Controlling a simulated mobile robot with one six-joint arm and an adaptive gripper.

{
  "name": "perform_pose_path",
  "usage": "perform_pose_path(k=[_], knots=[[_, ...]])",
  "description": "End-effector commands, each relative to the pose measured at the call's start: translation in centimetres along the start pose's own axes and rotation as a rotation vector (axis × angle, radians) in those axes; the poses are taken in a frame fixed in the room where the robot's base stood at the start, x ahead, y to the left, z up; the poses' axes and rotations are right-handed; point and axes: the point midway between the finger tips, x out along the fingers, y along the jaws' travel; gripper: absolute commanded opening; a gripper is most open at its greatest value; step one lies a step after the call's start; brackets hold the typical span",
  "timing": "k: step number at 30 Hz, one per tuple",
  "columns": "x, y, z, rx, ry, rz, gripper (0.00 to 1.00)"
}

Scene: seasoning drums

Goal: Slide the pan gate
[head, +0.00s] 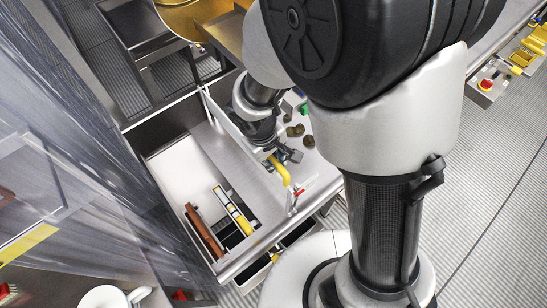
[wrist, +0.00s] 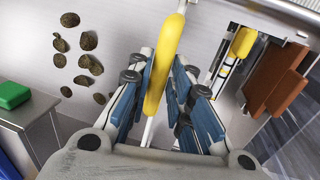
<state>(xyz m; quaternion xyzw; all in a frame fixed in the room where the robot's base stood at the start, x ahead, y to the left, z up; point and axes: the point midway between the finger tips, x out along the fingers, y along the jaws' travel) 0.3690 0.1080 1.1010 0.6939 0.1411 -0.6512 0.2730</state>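The pan gate (head: 228,116) is a thin pale plate standing upright across the metal pan (head: 213,143), running from the back rim to the front. A yellow handle (head: 281,172) is at its front end. In the wrist view the yellow handle (wrist: 170,50) runs between the blue-padded fingers. My gripper (wrist: 165,68) is drawn in close on both sides of it and appears shut on it. In the head view my gripper (head: 282,160) is at the handle, and my arm hides part of the gate and pan.
Several brown lumps (wrist: 88,41) lie on the pan floor, left of the handle in the wrist view. A green block (wrist: 13,94) is beyond them. On the other side are a brown block (head: 204,232) and a yellow-and-white tool (head: 234,211) by a dark opening.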

Motion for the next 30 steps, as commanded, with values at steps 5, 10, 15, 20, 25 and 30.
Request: perform_pose_path(k=[5, 10, 15, 20, 25, 30], knots=[[0.0, 0.0, 0.1, 0.000, -0.002, 0.000, 0.34], [0.0, 0.0, 0.1, 0.000, -0.002, 0.000, 0.36], [0.0, 0.0, 0.1, 0.000, -0.003, 0.000, 0.36], [-1.3, 0.0, -0.1, 0.002, 0.002, 0.001, 0.36], [-4.7, 0.0, -0.1, 0.002, 0.005, 0.001, 0.36], [-8.3, 0.0, -0.1, 0.000, 0.003, 0.000, 0.36]])
